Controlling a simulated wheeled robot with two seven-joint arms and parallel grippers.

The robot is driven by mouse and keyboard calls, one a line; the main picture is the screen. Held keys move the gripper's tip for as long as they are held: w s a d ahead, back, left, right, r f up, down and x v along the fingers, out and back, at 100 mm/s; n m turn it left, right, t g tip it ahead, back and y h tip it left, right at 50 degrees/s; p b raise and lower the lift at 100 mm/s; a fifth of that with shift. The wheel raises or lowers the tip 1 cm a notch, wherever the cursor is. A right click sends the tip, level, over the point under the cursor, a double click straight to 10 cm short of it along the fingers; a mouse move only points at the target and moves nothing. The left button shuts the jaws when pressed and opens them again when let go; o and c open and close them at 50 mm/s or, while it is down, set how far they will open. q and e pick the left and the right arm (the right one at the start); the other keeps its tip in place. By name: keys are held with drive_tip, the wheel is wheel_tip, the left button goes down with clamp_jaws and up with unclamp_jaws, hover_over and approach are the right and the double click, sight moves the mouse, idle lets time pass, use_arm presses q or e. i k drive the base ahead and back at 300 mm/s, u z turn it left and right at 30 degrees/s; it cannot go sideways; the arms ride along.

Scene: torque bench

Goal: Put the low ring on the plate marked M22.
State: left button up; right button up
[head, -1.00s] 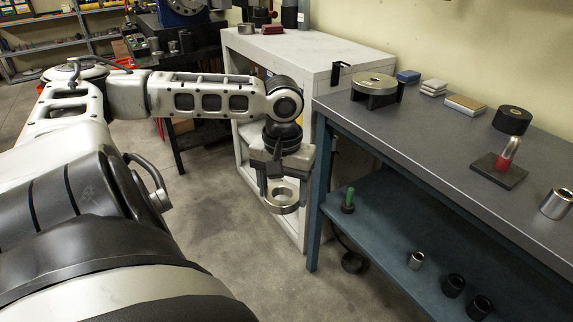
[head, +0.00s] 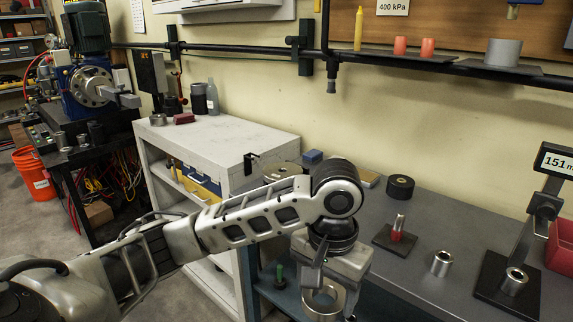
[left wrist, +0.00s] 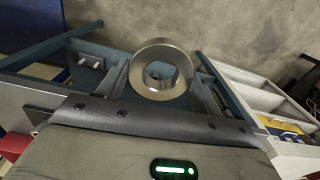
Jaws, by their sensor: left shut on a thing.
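My left gripper (head: 329,288) points down and is shut on a low, wide steel ring (head: 324,314). The ring hangs in front of the grey workbench (head: 360,207), near its left front part, with its upper side partly hidden by the gripper. The left wrist view also shows the ring (left wrist: 160,49) with its open hole facing the camera. I cannot make out a plate marked M22 in these views. My right gripper is not in view.
On the bench are a black roll (head: 400,187), a red-and-steel piece on a dark plate (head: 384,243), a steel sleeve (head: 441,264) and a display stand (head: 543,205) with another sleeve on its base. A white cabinet (head: 225,140) stands at the left.

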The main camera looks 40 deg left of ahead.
sight(283, 170)
drive_tip(key=z, duration=3.55)
drive_tip(key=k, duration=2.85)
drive_tip(key=u, duration=1.75)
